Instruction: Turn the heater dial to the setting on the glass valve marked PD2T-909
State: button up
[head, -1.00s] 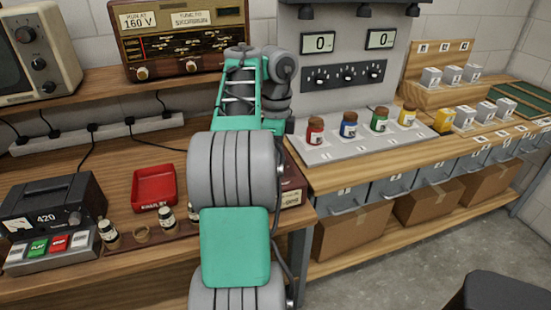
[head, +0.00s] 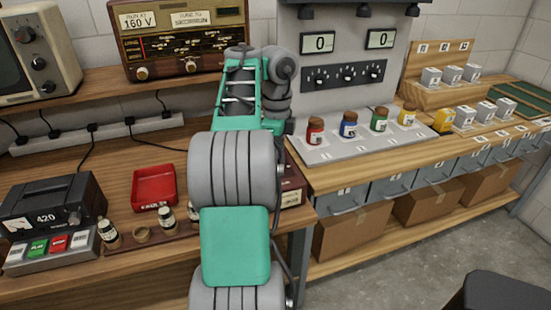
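I cannot make out a heater dial by label. A dark panel (head: 334,78) with several small dials is on the grey back unit, under two displays (head: 319,42) that read 0. A radio (head: 160,45) on the shelf has two knobs and a card reading "RUN AT 160 V"; its other card is too blurred to read. I see no glass valve marked PD2T-909. My green and grey arm fills the middle and reaches toward the wall between radio and panel. My gripper is hidden behind the arm.
Red, blue, green and yellow-labelled jars (head: 349,125) stand on a grey tray (head: 330,150). Cardboard boxes (head: 350,232) sit on the low shelf.

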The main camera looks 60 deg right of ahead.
jog(key=shift+d+r+p, duration=0.2)
jog(key=shift+r+p, duration=3.35)
jog(key=shift+r, duration=0.35)
